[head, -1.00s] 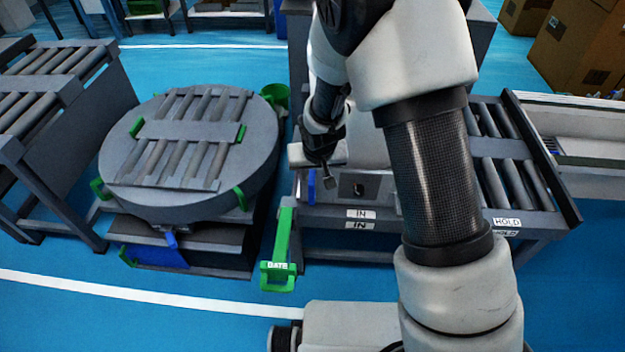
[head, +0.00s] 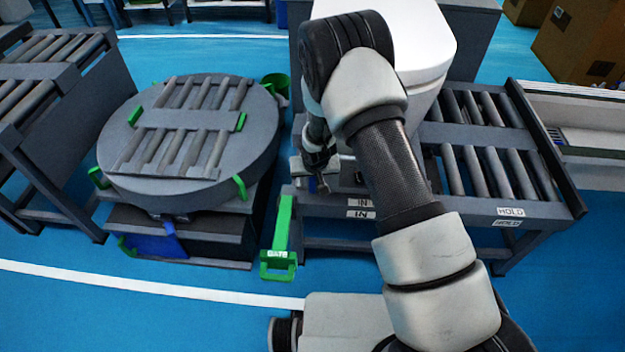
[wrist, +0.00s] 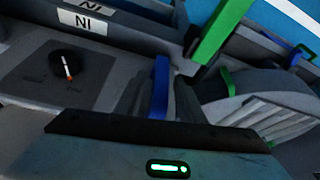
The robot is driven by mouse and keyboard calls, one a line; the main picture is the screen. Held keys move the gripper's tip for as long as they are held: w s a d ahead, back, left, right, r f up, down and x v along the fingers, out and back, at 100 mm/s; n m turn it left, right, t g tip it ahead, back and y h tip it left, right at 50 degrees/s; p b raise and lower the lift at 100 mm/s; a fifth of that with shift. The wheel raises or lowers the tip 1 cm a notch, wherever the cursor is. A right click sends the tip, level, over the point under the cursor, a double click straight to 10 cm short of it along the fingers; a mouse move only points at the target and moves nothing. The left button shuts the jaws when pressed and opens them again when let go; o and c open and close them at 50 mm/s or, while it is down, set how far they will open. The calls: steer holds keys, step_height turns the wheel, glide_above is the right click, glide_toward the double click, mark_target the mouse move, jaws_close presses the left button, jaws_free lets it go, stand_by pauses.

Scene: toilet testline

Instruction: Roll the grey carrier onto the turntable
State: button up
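The round grey turntable (head: 125,181), topped with rollers, stands left of the conveyor (head: 481,134). A white toilet (head: 425,40) stands over the conveyor's near-left part, partly behind my arm. I cannot clearly make out the grey carrier under it; my arm hides that area. My gripper (head: 320,185) is low at the conveyor's left end, by the gap to the turntable. In the wrist view its fingers (wrist: 160,100) stand apart with an upright blue tab (wrist: 160,78) between them. I cannot tell whether they touch it.
A green lever marked GATE (head: 280,240) stands between turntable and conveyor. A panel with a black knob (wrist: 66,64) is beside my gripper. Another roller conveyor (head: 45,90) is left of the turntable. Blue floor is open in front.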

steer(key=shift+w+f, duration=0.1)
steer(key=shift+f, duration=0.1)
steer(key=shift+c, duration=0.2)
jaws_close()
